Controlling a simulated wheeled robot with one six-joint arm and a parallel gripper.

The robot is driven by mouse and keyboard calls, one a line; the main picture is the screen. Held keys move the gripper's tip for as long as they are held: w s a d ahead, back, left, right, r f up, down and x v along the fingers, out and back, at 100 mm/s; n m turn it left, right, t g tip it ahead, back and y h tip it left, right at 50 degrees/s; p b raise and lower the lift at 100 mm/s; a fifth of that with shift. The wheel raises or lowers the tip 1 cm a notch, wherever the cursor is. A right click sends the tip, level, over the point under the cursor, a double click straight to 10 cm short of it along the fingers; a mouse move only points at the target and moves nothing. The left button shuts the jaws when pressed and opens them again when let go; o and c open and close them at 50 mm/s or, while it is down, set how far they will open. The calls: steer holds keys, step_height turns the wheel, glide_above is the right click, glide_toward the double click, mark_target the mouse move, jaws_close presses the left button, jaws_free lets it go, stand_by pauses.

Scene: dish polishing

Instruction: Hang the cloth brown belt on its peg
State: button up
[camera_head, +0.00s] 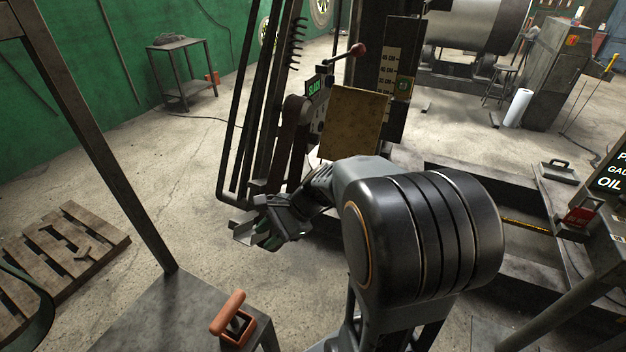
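My gripper (262,236) is low in front of the tall machine frame, left of the picture's middle, with its fingers pointing down and left. Greenish finger pads show, but the gap between them is too small and dark to read. A dark brown strap-like band (290,150) runs down the machine frame behind and above my gripper. It may be the brown belt, but I cannot tell for sure. I cannot tell whether my gripper touches it. A row of short dark prongs (297,42) stands on the frame's upper part; which one is the belt's peg is unclear.
A tan board (352,122) and a red-knobbed lever (357,49) are on the machine. A metal table (165,315) with an orange-handled tool (232,320) stands at the front left. A wooden pallet (60,255) lies at left. Open concrete floor lies between.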

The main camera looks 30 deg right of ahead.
steer(key=w+d+m+t+y, duration=0.35)
steer(key=w+d+m, duration=0.2)
steer(key=m, duration=0.25)
steer(key=m+t+h, duration=0.3)
steer(key=m+t, duration=0.6)
steer(key=m, duration=0.2)
glide_toward(278, 171)
steer(key=w, duration=0.1)
steer(key=shift+y, duration=0.25)
steer(key=shift+f+x, duration=0.15)
steer(key=shift+x, duration=1.4)
steer(key=shift+f+x, duration=0.15)
steer(key=shift+x, duration=1.35)
steer(key=shift+f+x, duration=0.15)
steer(key=shift+x, duration=1.4)
steer(key=shift+s+a, duration=0.1)
jaws_close()
steer(key=shift+r, duration=0.2)
